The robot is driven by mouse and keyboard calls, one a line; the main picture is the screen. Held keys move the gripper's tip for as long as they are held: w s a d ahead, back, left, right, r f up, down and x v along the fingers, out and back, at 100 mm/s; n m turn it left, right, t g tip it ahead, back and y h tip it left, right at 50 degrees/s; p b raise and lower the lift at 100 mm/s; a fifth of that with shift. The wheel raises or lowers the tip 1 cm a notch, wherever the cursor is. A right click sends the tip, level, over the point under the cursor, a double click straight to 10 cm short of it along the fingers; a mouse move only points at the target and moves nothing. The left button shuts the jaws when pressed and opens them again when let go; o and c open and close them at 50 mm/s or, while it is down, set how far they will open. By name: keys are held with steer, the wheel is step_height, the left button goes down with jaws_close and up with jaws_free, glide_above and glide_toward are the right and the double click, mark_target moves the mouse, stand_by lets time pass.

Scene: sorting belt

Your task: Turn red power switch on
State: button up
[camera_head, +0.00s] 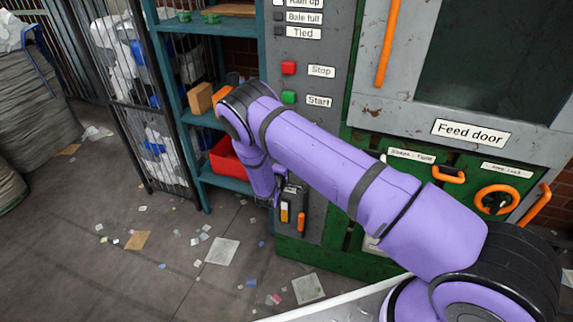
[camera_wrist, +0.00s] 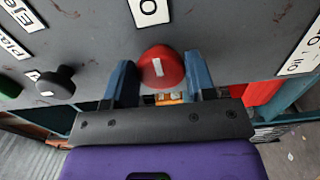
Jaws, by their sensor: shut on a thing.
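The red power switch (camera_wrist: 160,62) is a round red knob with a short white mark on its face, on a grey panel in the wrist view. A white label with a partly cut-off "O" (camera_wrist: 150,10) is right above it. The two blue fingers of my gripper (camera_wrist: 161,78) stand on either side of the knob and are closed on it. In the head view my purple arm reaches down to the lower part of the grey control column (camera_head: 327,45). There the arm hides the switch and the fingertips.
A black knob (camera_wrist: 56,80) and a green button (camera_wrist: 9,87) sit left of the switch. Higher on the column are a red Stop button (camera_head: 289,68) and a green Start button (camera_head: 289,97). A blue shelf (camera_head: 185,82) stands close on the left. Litter covers the floor.

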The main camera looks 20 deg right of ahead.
steer(key=shift+a+f, duration=0.1)
steer(key=o, duration=0.9)
steer(key=v, duration=1)
steer(key=shift+s+a, duration=0.2)
steer(key=shift+s, duration=0.15)
